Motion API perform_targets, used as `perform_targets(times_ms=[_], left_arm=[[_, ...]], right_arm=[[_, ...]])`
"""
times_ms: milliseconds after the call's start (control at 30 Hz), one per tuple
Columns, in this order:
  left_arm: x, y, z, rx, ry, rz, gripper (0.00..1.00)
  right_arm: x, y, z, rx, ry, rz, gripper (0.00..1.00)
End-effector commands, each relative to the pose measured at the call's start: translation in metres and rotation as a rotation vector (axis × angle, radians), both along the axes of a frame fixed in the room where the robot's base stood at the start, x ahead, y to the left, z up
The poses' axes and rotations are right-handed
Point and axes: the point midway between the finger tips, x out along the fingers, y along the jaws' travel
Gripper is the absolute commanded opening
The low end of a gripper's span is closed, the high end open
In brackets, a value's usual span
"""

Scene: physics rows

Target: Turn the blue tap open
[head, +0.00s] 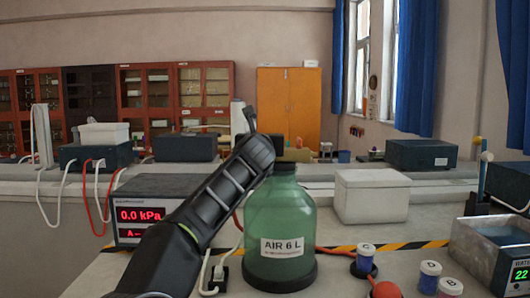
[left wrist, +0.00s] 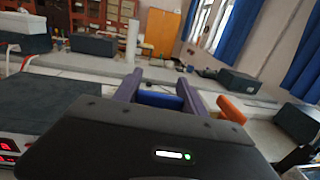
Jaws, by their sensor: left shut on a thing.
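The blue tap handle (left wrist: 160,100) shows in the left wrist view as a short blue bar between the two purple fingers of my left gripper (left wrist: 161,92). The gripper is shut on it. An orange handle (left wrist: 231,109) is just right of the fingers, apart from the blue one. In the head view my left arm reaches in from the lower left, and its hand is above the neck of the green AIR 6 L bottle (head: 281,218). The blue tap is hidden there behind my arm. My right gripper is not in view.
A meter (head: 140,214) reading 0.0 kPa stands left of the bottle. A white box (head: 372,197) stands behind. Red tubing (head: 335,250) runs along the bench beside the bottle.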

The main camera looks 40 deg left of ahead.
Motion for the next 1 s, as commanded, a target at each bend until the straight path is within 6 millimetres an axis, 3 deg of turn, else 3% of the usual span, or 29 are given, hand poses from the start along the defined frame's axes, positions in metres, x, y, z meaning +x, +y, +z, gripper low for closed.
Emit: perform_targets(times_ms=[300, 733, 767, 1000], left_arm=[[-0.0002, 0.0008, -0.0051, -0.005, 0.004, 0.104, 0.09], [-0.0008, 0.0017, -0.0054, -0.005, 0.005, 0.118, 0.09], [-0.0008, 0.0017, -0.0054, -0.005, 0.005, 0.118, 0.51], [-0.0018, 0.0023, -0.0031, -0.003, 0.001, 0.118, 0.7]], right_arm=[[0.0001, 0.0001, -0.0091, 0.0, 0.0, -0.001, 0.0], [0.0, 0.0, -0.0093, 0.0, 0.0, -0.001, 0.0], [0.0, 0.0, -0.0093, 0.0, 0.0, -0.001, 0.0], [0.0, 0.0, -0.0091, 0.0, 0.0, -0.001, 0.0]])
